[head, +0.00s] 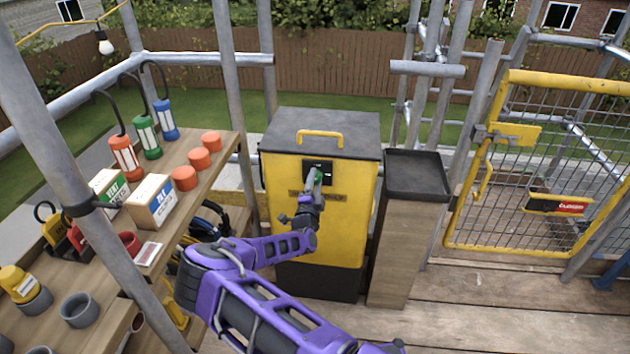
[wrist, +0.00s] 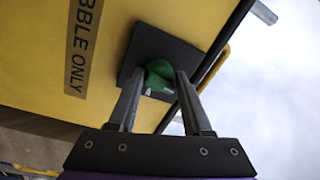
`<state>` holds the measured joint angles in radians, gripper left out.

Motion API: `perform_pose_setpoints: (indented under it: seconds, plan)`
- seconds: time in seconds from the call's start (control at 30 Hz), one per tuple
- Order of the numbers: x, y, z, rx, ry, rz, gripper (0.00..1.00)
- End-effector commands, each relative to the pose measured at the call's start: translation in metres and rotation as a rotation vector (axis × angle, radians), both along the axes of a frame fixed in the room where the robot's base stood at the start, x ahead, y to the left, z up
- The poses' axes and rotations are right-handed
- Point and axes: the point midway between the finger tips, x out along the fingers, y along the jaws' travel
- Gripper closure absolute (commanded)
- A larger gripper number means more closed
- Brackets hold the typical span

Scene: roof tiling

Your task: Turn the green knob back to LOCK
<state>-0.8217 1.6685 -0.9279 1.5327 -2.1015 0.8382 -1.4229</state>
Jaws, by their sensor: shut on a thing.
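The green knob (wrist: 158,76) sits on a dark square plate (wrist: 152,48) on the front of the yellow box. In the wrist view my gripper (wrist: 160,85) has one finger on each side of the knob and is shut on it. In the head view the knob (head: 319,176) is a small green patch, mostly hidden behind my gripper (head: 316,180). The yellow box (head: 285,205) has a dark lid with a yellow handle. I cannot read any LOCK mark or tell which way the knob points.
A black tray on a wooden post (head: 418,176) stands right of the box. A wooden shelf (head: 215,168) with lamps, cartons and cups is at left. Scaffold poles surround the space, and a yellow mesh gate (head: 545,165) is at right. Planks in front of the gate are clear.

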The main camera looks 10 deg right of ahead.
Motion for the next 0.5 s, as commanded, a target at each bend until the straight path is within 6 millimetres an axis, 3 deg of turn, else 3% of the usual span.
perform_pose_setpoints:
  seconds: [0.5]
  plan:
    - [-0.0022, -0.001, -0.0055, -0.136, 0.054, -0.002, 1.0]
